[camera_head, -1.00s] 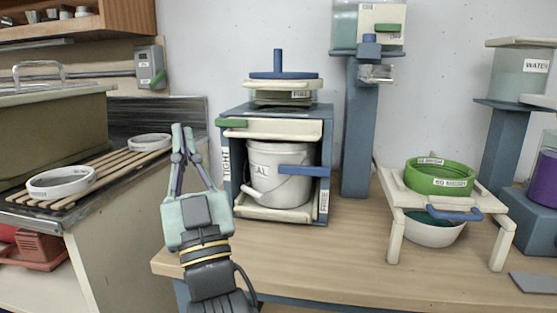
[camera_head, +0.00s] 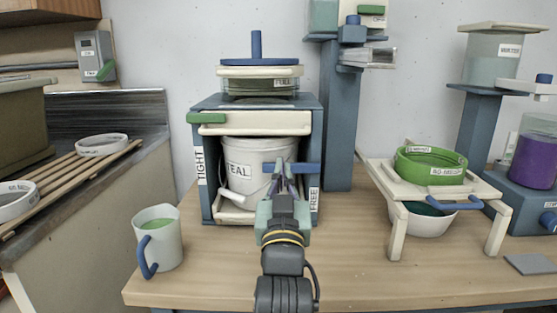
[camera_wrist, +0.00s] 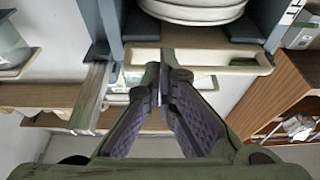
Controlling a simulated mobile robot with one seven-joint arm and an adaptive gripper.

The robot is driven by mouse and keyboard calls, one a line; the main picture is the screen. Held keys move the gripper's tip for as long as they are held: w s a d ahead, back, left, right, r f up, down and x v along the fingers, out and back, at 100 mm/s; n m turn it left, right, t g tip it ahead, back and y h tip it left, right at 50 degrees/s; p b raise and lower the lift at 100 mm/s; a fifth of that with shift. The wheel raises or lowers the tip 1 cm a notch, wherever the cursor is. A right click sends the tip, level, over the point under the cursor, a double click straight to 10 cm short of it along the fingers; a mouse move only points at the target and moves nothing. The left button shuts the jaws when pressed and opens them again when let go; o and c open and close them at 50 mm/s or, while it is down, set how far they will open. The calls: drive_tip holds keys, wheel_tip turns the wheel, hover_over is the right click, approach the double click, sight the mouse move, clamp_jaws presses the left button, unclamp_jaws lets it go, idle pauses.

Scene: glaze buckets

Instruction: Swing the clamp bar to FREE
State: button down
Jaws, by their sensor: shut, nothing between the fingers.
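The press frame (camera_head: 262,104) stands on the bench with a TIGHT label (camera_head: 199,166) on its left post and a FREE label (camera_head: 314,199) on its right post. A white TEAL bucket (camera_head: 238,172) stands inside it. A blue bar (camera_head: 309,168) crosses the right front, by the FREE post; I cannot tell whether it is the clamp bar. A cream bar (camera_head: 262,124) with a green grip (camera_head: 207,118) at its left end spans the top front. My gripper (camera_head: 283,165) is shut and empty before the bucket, near the blue bar's left end; contact is unclear. Its fingers also show in the wrist view (camera_wrist: 164,75).
A mug (camera_head: 160,240) of green liquid stands on the bench front left. A cream stand (camera_head: 395,220) with a green ring (camera_head: 432,165) and a bowl under it stands to the right. A blue column (camera_head: 338,120) rises behind. Bench room lies between the frame and the stand.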

drive_tip(key=shift+w+r, duration=0.1)
wheel_tip(320, 180, up, 3)
drive_tip(key=p, duration=0.8)
hover_over(292, 168)
drive_tip(key=s+a, duration=0.2)
drive_tip(key=s, duration=0.1)
drive_tip(key=shift+w+a+f, duration=0.1)
drive_tip(key=shift+w+f, duration=0.1)
drive_tip(key=shift+f, duration=0.8)
drive_tip(key=shift+w+f, duration=0.15)
drive_tip(key=shift+f, duration=0.8)
